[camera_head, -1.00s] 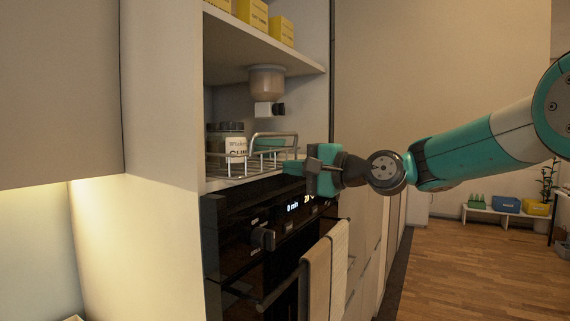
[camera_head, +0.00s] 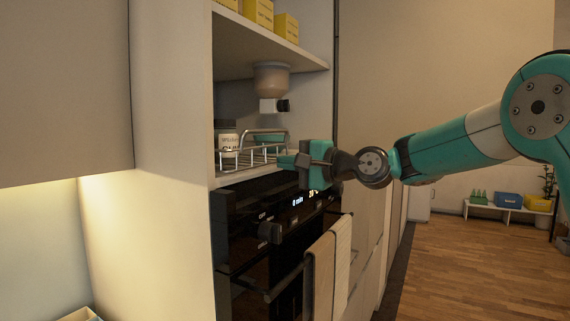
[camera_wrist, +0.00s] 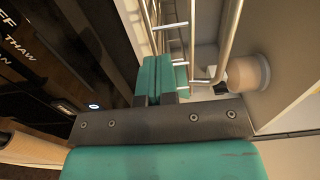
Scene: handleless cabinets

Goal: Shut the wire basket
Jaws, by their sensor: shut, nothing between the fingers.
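The wire basket (camera_head: 262,152) is a chrome wire tray in an open cabinet niche above the oven. Its raised front rail faces out, and a white-labelled jar (camera_head: 228,140) stands at its left. My gripper (camera_head: 284,161) is shut and empty, with its teal fingers at the basket's front right. In the wrist view, the closed fingers (camera_wrist: 155,77) lie against or just beside the basket's wires (camera_wrist: 205,45); exact contact is unclear. The basket's rear is partly hidden by the cabinet wall and its contents.
A dispenser (camera_head: 272,85) hangs under the upper shelf (camera_head: 262,45), which carries yellow boxes (camera_head: 286,27). The black oven (camera_head: 262,215) with towels (camera_head: 328,270) on its handle is below. Open wooden floor (camera_head: 460,265) lies to the right.

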